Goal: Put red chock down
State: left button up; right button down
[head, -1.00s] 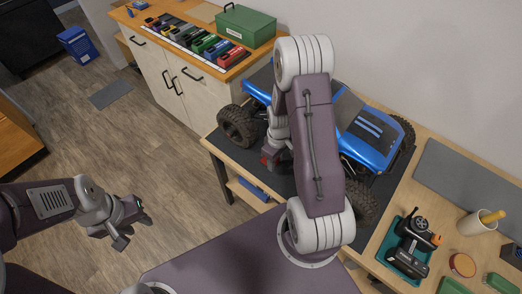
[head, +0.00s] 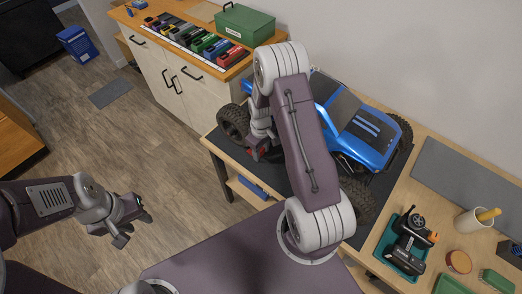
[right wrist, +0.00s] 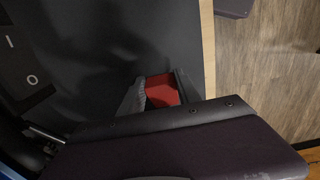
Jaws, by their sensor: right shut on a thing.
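The red chock (head: 263,150) shows as a small red patch at my right gripper (head: 258,154). In the right wrist view the red chock (right wrist: 162,90) lies between the fingers, and my right gripper (right wrist: 155,91) is shut on it. It is over the dark mat (right wrist: 100,45), near the table's wooden edge (right wrist: 207,60). I cannot tell whether the chock touches the mat. The blue crawler (head: 365,138) stands on the mat, partly hidden by my right arm. My left gripper (head: 135,230) is open and empty above the floor.
A front tyre (head: 233,122) of the crawler stands close to the left of my right gripper. A teal tray (head: 408,243) with dark parts and a cup (head: 475,221) are at the table's right. A cabinet (head: 165,75) with a green box (head: 245,24) stands behind.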

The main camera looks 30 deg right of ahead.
jog(key=shift+f, duration=0.5)
jog(key=c, duration=0.9)
grip_release()
jog(key=shift+o, duration=0.2)
jog(key=shift+r, duration=0.1)
